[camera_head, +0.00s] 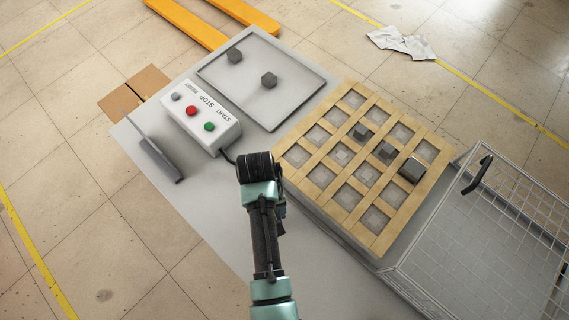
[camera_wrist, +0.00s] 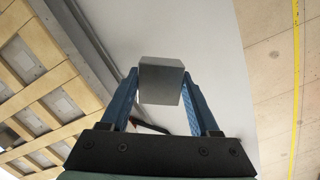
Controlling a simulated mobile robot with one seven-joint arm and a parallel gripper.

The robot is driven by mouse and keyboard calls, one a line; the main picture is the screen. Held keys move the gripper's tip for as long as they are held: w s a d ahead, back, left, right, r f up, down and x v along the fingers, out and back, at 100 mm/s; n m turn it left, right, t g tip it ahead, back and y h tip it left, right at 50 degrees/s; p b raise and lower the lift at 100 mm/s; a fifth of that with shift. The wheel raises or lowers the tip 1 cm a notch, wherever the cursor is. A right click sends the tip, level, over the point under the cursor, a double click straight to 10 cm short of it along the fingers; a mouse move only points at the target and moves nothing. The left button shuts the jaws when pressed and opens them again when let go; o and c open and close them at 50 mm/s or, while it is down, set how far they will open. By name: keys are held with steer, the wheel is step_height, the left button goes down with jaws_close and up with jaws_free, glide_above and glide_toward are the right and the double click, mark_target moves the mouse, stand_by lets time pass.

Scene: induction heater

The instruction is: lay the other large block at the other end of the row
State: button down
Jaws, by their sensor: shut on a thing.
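A large grey block (camera_wrist: 160,80) is between the blue fingers of my gripper (camera_wrist: 160,92), which is shut on it, in the wrist view. In the head view my arm hides the block, and only a bit of the gripper shows beside the wrist. A row of grey blocks lies in the wooden grid: a small one (camera_head: 361,133), another small one (camera_head: 387,152) in the middle, and a larger block (camera_head: 411,171) at the right end. The wooden grid (camera_head: 296,156) is right of my gripper in the head view, and at left in the wrist view (camera_wrist: 40,82).
A grey tray (camera_head: 300,103) at the back holds two dark blocks (camera_head: 235,56) (camera_head: 269,80). A button box (camera_head: 200,115) stands left of the grid, and a flat dark-edged piece (camera_head: 160,160) left of that. An open mesh cover (camera_head: 500,210) with a black handle (camera_head: 478,175) is at right.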

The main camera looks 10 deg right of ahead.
steer(key=shift+s+d+f+n+b, duration=0.25)
steer(key=shift+s+f+n+b, duration=0.3)
steer(key=shift+f, duration=0.1)
steer(key=shift+s+d+f+n+b, duration=0.2)
steer(key=shift+s+f+n+b, duration=0.25)
steer(key=shift+f+n, duration=0.15)
steer(key=s+a+r+n+b, duration=0.1)
steer(key=s+r+n, duration=0.2)
steer(key=r+n, duration=0.1)
steer(key=f, duration=1)
steer(key=shift+s+a, duration=0.2)
steer(key=shift+s, duration=0.1)
steer(key=shift+b, duration=0.3)
steer(key=shift+c, duration=0.6)
jaws_free()
steer(key=shift+f, duration=0.15)
